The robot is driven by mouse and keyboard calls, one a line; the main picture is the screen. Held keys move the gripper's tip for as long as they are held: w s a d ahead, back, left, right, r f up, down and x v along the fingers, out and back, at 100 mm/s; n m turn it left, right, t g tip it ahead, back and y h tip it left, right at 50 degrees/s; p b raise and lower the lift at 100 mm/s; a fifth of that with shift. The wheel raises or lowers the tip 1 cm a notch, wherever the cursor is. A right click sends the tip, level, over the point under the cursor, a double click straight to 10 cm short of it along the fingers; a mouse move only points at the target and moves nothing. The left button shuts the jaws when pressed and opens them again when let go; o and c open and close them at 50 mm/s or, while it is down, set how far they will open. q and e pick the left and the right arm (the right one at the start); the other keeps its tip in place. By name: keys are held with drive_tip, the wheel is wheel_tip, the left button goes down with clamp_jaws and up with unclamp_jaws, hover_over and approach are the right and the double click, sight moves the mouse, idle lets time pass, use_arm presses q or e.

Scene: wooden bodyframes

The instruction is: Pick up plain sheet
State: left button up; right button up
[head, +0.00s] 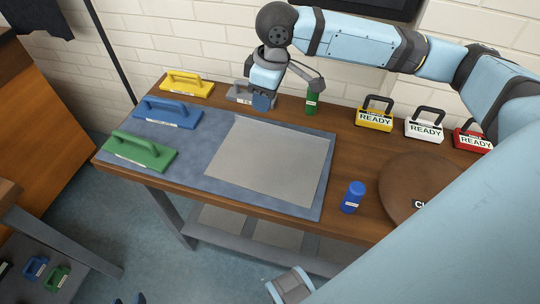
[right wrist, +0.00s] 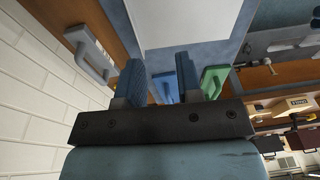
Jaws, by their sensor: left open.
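The plain sheet (head: 268,155) is a pale grey rectangle lying flat on the right part of the blue-grey mat (head: 205,180) on the wooden table. It also shows at the top of the right wrist view (right wrist: 185,22). My right gripper (head: 263,102) is over the table's back part, just beyond the sheet's far edge. Its two blue fingers (right wrist: 160,82) are apart, with nothing held between them. Only the blue fingertips of my left gripper (head: 127,299) show at the bottom edge of the head view, well away from the sheet.
Yellow (head: 186,84), blue (head: 167,113) and green (head: 140,152) handled tools line the left. A grey handled tool (head: 238,94) and green bottle (head: 311,101) flank my right gripper. A blue bottle (head: 352,197) and round brown board (head: 415,185) are right of the mat.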

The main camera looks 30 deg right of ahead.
drive_tip(key=r+g+h+b, duration=0.1)
drive_tip(key=b, duration=0.1)
hover_over(282, 136)
drive_tip(key=shift+m, duration=0.3)
drive_tip(key=f+b, duration=0.1)
drive_tip(key=f, duration=0.3)
drive_tip(key=f+b, duration=0.1)
drive_tip(key=f, duration=0.2)
drive_tip(key=shift+s+f, duration=0.2)
drive_tip(key=shift+f, duration=0.15)
drive_tip(key=shift+w+f, duration=0.15)
drive_tip(key=shift+f, duration=0.35)
drive_tip(key=shift+w+f+b, duration=0.25)
drive_tip(key=shift+f+b, duration=0.2)
drive_tip(key=shift+f, duration=0.15)
drive_tip(key=shift+w+f+b, duration=0.2)
drive_tip(key=shift+f+b, duration=0.2)
drive_tip(key=shift+f, duration=0.2)
drive_tip(key=shift+d+f+b, duration=0.1)
drive_tip(key=shift+f+b, duration=0.2)
drive_tip(key=shift+f, duration=0.65)
drive_tip(key=c, duration=0.5)
use_arm(q)
drive_tip(key=shift+w+d+f+t+h, duration=0.35)
drive_tip(key=shift+d+f+t+h, duration=0.25)
drive_tip(key=shift+f, duration=0.25)
use_arm(e)
clamp_jaws()
